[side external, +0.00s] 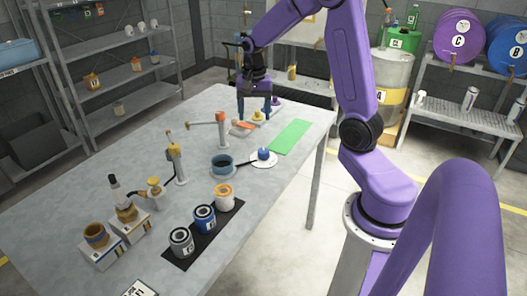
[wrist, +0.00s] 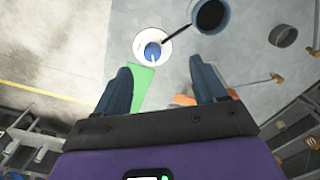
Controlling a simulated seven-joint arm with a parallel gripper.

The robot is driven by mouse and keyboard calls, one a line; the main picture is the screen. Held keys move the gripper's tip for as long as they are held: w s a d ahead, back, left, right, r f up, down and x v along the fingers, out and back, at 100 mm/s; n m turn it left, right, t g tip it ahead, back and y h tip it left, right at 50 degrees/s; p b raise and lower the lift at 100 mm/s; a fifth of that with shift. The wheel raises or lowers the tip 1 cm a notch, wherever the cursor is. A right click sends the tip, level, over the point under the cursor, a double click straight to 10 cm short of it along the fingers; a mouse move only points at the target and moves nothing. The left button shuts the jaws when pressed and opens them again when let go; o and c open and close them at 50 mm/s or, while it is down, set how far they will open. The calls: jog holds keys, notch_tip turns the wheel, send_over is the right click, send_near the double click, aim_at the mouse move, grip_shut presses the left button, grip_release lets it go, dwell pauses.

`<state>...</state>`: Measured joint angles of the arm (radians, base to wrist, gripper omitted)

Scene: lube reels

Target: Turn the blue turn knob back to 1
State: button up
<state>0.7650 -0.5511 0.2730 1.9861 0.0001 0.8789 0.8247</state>
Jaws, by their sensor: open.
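The blue turn knob (side external: 263,154) sits on a round white dial plate (side external: 272,161) on the table, beside a blue cup. In the wrist view the blue knob (wrist: 152,51) shows between and beyond my fingertips, with a pale pointer line toward the bottom of the picture. The numbers on the dial are too small to read.
A blue cup (side external: 222,164) of dark liquid stands left of the dial. A green mat (side external: 290,136) lies behind it. An orange-topped post (side external: 222,125) with a side arm stands nearby. Several cans, including a blue one (side external: 204,217), stand on a black mat at the front.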

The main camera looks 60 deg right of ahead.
aim_at(264, 151)
jog(key=d+f+m, duration=0.1)
jog(key=d+m, duration=0.2)
jog(key=d, duration=0.3)
notch_tip(264, 151, down, 17)
jog(key=shift+w+a+f, duration=0.1)
jog(key=shift+a+f, duration=0.05)
jog(key=shift+f, duration=0.05)
dwell(0.3)
jog(key=c, duration=1.1)
